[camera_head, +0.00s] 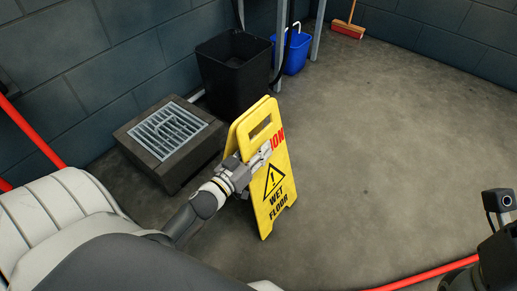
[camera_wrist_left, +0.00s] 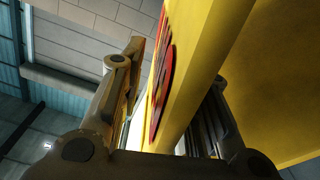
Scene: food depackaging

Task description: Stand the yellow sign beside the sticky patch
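The yellow wet-floor sign (camera_head: 279,188) is a folding board near the middle of the head view, with its two panels close together at the top and a hand slot there. It leans a little. My left gripper (camera_head: 257,158) is at its upper part, fingers on either side of a panel. In the left wrist view the yellow panel (camera_wrist_left: 205,65) runs between the two fingers (camera_wrist_left: 168,95), which look closed on it. I cannot tell whether the sign's feet touch the floor. I cannot make out a sticky patch. My right gripper's fingers are not in view.
A floor drain block with a metal grate (camera_head: 168,128) stands left of the sign. A black bin (camera_head: 232,75) and a blue bucket (camera_head: 294,52) stand behind. A red broom (camera_head: 348,28) is by the far wall. The concrete floor (camera_head: 400,150) on the right is clear.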

